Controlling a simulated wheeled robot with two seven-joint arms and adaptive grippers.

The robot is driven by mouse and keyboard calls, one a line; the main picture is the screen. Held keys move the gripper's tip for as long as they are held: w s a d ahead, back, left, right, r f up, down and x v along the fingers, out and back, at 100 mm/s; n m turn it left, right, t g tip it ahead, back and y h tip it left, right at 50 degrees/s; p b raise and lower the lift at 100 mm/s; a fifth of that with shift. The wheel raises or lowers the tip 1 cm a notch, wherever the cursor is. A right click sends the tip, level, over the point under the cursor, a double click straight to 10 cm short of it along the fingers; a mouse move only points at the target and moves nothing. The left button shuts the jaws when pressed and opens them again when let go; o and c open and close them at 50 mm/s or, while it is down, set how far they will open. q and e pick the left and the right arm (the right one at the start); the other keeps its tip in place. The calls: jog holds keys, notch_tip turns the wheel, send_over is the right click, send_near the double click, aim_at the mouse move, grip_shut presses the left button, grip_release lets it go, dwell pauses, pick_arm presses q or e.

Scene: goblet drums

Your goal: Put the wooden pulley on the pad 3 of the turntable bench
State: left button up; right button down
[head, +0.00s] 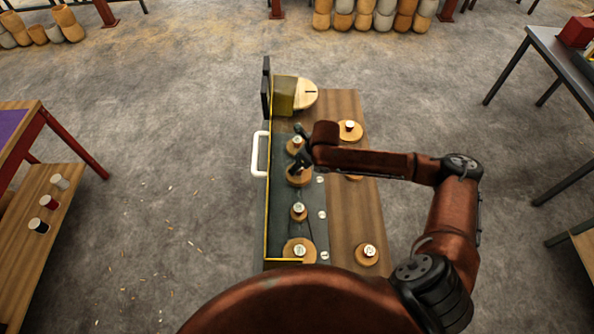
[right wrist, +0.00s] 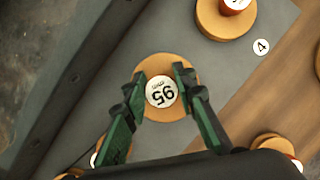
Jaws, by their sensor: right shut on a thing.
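My right gripper (head: 299,164) reaches over the dark strip of the turntable bench (head: 352,220). In the right wrist view its green fingers (right wrist: 160,76) are shut on the middle knob of a wooden pulley (right wrist: 161,94) with a white cap marked "95". In the head view this pulley (head: 301,180) is partly hidden by the gripper. I cannot tell whether it touches the strip. A small white disc marked "4" (right wrist: 261,47) lies on the strip beside another wooden pulley (right wrist: 217,16). No disc marked 3 can be read. My left gripper is not in view.
Other wooden pulleys stand on the strip (head: 298,212) and on the bench's wood (head: 367,254). A white handle (head: 261,154) sticks out left. Tables flank the bench across open floor.

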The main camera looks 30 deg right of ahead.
notch_tip(320, 180, down, 3)
jog(key=shift+r, duration=0.1)
jog(key=c, duration=1.6)
grip_release()
jog(key=v, duration=0.3)
jog(key=shift+w, duration=0.1)
jog(key=s+d, duration=0.1)
jog(key=s, duration=0.2)
jog(key=s+d+p, duration=0.1)
jog(key=s+d, duration=0.1)
jog(key=s, duration=0.2)
jog(key=s+d, duration=0.2)
jog(key=s, duration=0.2)
jog(key=shift+d, duration=0.2)
